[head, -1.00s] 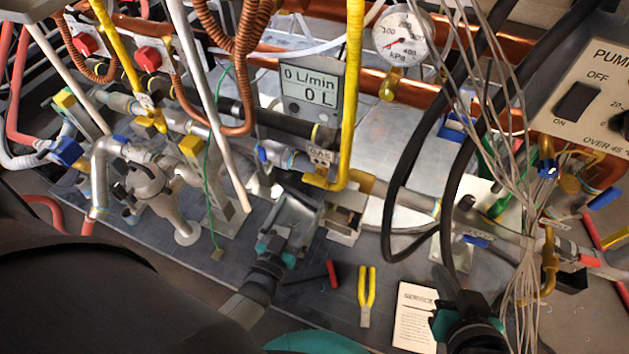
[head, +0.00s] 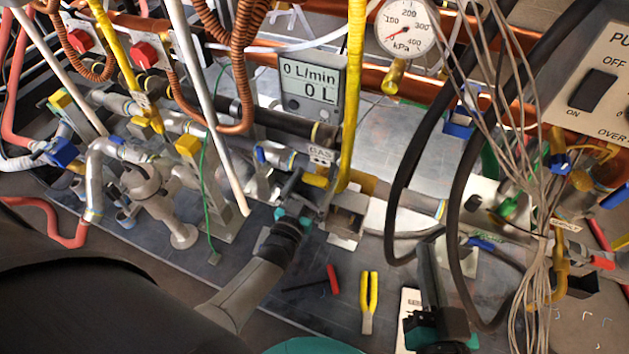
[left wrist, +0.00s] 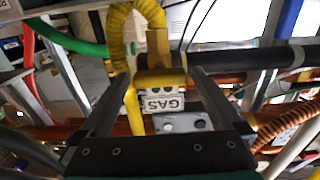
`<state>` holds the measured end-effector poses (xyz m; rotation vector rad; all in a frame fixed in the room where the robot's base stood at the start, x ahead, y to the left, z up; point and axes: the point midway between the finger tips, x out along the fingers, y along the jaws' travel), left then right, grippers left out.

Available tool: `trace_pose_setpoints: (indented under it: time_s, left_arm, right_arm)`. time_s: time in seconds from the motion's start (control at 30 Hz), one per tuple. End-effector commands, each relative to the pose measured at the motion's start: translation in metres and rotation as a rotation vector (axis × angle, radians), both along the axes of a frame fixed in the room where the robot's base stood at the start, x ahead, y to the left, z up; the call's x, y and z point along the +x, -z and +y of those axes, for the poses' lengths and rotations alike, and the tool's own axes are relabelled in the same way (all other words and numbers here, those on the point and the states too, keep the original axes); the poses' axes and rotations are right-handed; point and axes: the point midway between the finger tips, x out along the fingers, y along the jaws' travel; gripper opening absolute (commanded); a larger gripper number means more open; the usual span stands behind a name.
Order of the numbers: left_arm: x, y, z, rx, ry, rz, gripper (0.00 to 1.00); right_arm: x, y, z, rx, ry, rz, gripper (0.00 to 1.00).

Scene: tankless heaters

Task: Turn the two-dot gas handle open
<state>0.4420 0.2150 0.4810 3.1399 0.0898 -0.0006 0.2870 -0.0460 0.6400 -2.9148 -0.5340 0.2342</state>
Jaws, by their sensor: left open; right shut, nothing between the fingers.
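A yellow gas handle (head: 315,180) sits low at the middle of the pipework in the head view, just under a white GAS tag (head: 321,155). In the left wrist view the yellow handle (left wrist: 160,80) lies between the finger lines, with the GAS tag (left wrist: 164,103) upside down beside it. Small dark dots show near the tag, but I cannot count them surely. My left gripper (head: 309,190) is open, its fingers on either side of the handle; contact is not clear. My right gripper (head: 428,262) is shut and empty at the lower right.
A yellow hose (head: 352,90) runs up beside the handle. Black hoses (head: 400,190) and loose grey wires (head: 540,260) hang at the right. A white rod (head: 215,110) and green wire stand left. A red-handled tool (head: 333,279) and yellow-handled pliers (head: 369,290) lie on the board.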

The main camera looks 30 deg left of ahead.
Motion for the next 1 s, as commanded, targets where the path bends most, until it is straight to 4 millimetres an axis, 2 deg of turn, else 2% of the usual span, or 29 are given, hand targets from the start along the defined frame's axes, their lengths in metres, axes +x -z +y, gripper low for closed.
trace_pose_setpoints:
  time_s: [0.17,0.5,1.0]
  left_arm:
    - [0.0066,0.0002,0.0006,0.000,0.000,0.000,1.00]
    - [0.0076,-0.0002,0.0005,0.000,0.000,0.001,1.00]
    - [0.0073,-0.0001,0.0004,0.000,0.000,0.000,0.44]
  right_arm:
    - [-0.0027,-0.0024,0.0019,0.024,0.002,-0.035,0.00]
    - [-0.0031,-0.0041,0.0021,0.030,0.004,-0.045,0.00]
    - [-0.0031,-0.0039,0.0022,0.030,0.004,-0.044,0.00]
